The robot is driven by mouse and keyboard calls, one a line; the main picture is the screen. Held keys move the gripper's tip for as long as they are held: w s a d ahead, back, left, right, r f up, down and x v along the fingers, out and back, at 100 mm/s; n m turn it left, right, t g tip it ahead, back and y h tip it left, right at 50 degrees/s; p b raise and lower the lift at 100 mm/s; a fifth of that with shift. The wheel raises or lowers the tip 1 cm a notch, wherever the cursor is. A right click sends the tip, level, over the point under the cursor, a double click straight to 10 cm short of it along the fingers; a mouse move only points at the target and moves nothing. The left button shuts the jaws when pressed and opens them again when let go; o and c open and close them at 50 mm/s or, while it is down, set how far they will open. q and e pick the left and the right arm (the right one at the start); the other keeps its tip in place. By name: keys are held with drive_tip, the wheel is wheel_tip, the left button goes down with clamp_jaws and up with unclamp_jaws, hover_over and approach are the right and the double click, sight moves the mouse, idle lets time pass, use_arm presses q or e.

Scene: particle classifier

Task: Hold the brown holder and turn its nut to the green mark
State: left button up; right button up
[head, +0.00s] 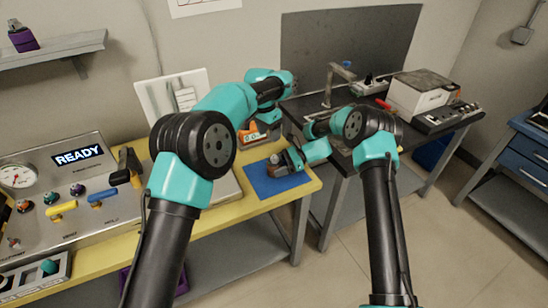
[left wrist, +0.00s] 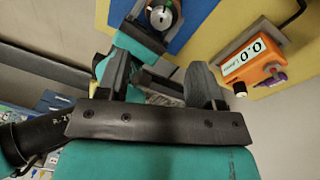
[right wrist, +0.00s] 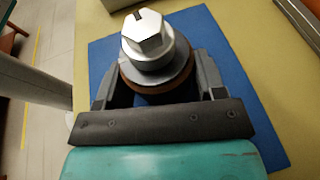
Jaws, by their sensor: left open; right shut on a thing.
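The brown holder (right wrist: 130,85) stands over a blue mat (right wrist: 96,60), with a silver hex nut (right wrist: 145,35) on top; a dark slot line marks the nut. My right gripper (right wrist: 158,80) is shut around the holder, one finger on each side. In the head view the holder (head: 274,170) is small beside my right gripper (head: 287,160). In the left wrist view the nut (left wrist: 160,16) shows at the top edge. My left gripper (left wrist: 158,75) is open and empty, apart from the holder; it is higher in the head view (head: 290,86). I cannot make out a green mark.
An orange meter (left wrist: 255,60) reading 0.0 stands near the mat on the yellow bench (head: 308,188). A control panel with a READY display (head: 79,156) is at the left. A dark table (head: 300,107) with equipment stands behind at the right.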

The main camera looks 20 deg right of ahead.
sight(274, 157)
use_arm(q)
drive_tip(key=n, duration=0.1)
drive_tip(key=d+n+y, duration=0.1)
drive_tip(key=n, duration=0.2)
drive_tip(key=shift+s+d+r+n+t, duration=0.25)
drive_tip(key=shift+s+d+n+t, duration=0.1)
drive_tip(key=shift+n+t, duration=0.05)
drive_tip(key=shift+f, duration=0.1)
wheel_tip(274, 157, down, 12)
drive_tip(key=shift+r, duration=0.1)
idle(0.6)
drive_tip(key=c, duration=0.9)
drive_tip(key=shift+m, duration=0.3)
